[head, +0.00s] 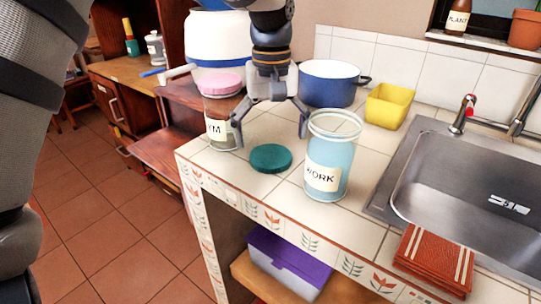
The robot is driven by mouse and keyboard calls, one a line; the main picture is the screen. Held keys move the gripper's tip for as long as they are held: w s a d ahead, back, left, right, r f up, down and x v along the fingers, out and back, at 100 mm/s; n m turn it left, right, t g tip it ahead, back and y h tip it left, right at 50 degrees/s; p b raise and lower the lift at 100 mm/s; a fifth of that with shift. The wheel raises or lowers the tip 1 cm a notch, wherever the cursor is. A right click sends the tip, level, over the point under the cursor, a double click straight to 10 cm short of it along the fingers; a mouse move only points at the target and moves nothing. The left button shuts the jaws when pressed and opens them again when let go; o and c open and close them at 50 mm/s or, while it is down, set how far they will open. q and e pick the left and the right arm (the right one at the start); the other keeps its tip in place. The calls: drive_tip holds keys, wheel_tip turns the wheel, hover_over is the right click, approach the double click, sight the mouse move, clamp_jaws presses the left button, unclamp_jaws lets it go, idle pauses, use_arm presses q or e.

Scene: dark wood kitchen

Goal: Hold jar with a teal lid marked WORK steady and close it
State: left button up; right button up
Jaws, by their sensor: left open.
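The jar marked WORK (322,177) stands upright and open on the tiled counter, pale blue and see-through. The teal lid (270,158) lies flat on the counter just left of the jar, apart from it. My left gripper (270,130) points down above the lid with its fingers spread and nothing between them. Its right finger is close to the jar's rim in the picture; I cannot tell whether they touch. My right gripper is not in view.
A blue-and-white pot (328,84) and a yellow container (388,106) stand behind. The sink (400,180) and a folded red towel (432,258) are at right. The counter's front edge is close.

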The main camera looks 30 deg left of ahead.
sight(272, 155)
use_arm(q)
wheel_tip(272, 155, down, 4)
drive_tip(key=shift+d+r, duration=0.1)
drive_tip(key=shift+r, duration=0.15)
drive_tip(key=c, duration=0.8)
drive_tip(key=shift+r, duration=0.15)
